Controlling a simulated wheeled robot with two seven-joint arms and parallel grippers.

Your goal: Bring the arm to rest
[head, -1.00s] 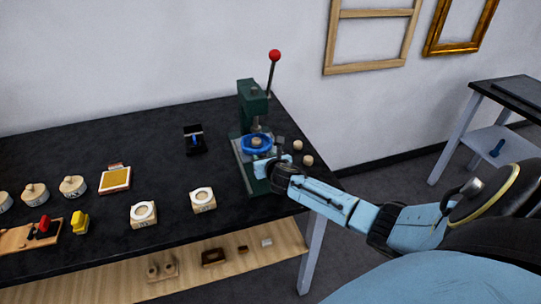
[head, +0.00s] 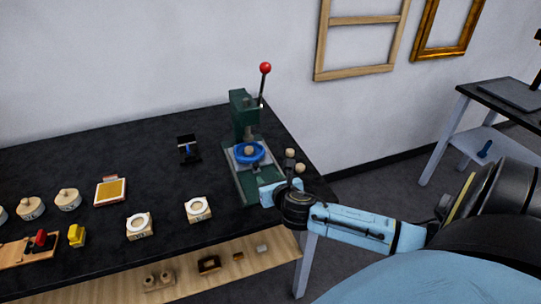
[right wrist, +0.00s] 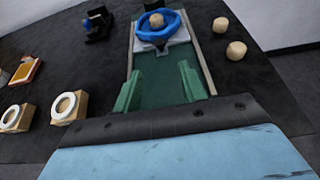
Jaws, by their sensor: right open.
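My right arm (head: 350,226) reaches in from the right in the head view. My right gripper (head: 262,178) is at the front of the green press (head: 245,115), near its base. In the right wrist view the two green fingers of my right gripper (right wrist: 158,88) are apart with nothing between them. Beyond the fingertips a blue ring-shaped piece (right wrist: 177,27) with a wooden knob sits on the press's pale plate; it also shows in the head view (head: 240,156). My left gripper is not in view.
The press's red-knobbed lever (head: 265,68) stands up. Two small wooden knobs (head: 290,153) lie right of the press. White-ringed wooden blocks (head: 199,208), a yellow-topped tray (head: 110,191) and a black stand (head: 188,149) are on the black table. A lower shelf (head: 200,279) holds small items.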

